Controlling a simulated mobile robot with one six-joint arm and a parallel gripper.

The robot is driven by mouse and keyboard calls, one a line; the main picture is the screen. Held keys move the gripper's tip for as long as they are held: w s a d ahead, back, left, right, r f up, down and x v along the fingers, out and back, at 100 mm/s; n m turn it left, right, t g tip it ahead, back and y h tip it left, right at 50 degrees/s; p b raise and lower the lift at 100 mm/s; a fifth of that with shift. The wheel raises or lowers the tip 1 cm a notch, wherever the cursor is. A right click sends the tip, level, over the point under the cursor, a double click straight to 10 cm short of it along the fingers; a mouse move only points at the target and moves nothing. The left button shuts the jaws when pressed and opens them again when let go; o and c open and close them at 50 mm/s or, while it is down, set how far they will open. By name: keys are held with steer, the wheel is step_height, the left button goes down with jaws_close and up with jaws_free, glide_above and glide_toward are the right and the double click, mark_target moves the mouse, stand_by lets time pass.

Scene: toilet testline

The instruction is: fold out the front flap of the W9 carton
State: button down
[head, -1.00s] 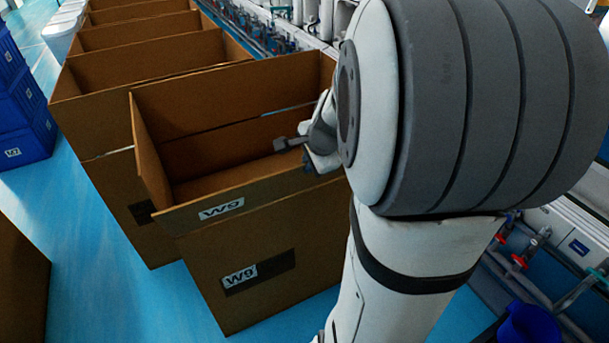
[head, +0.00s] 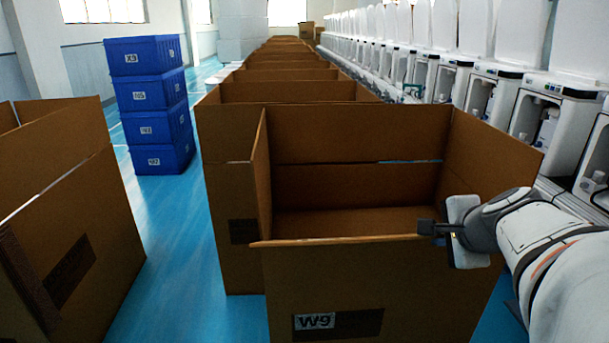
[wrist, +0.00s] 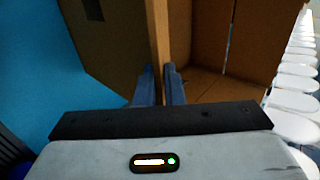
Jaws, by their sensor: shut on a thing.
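The open W9 carton (head: 340,290) stands in front of me, with a W9 label and dark patch on its near face. Its front flap (head: 340,240) shows nearly edge-on as a thin strip along the near side, so I cannot tell its exact tilt. My gripper (head: 428,228) is at the right part of this flap's edge. In the wrist view, my two fingers (wrist: 160,85) stand on either side of a cardboard panel edge (wrist: 159,40) and are shut on it. The left side flap stands up and the right one leans outward.
A row of open cartons (head: 290,91) runs back behind this one. Another carton (head: 80,230) stands at the left. Blue crates (head: 155,120) are stacked beyond a clear strip of blue floor (head: 175,250). White toilets (head: 510,35) line the right.

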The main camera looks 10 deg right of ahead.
steer(key=shift+s+f+b, duration=0.3)
steer(key=shift+f+b, duration=0.1)
steer(key=shift+f, duration=0.2)
steer(key=shift+a, duration=0.1)
steer(key=c, duration=1.6)
jaws_free()
steer(key=shift+r, duration=0.1)
step_height(320, 180, up, 10)
steer(key=p, duration=0.4)
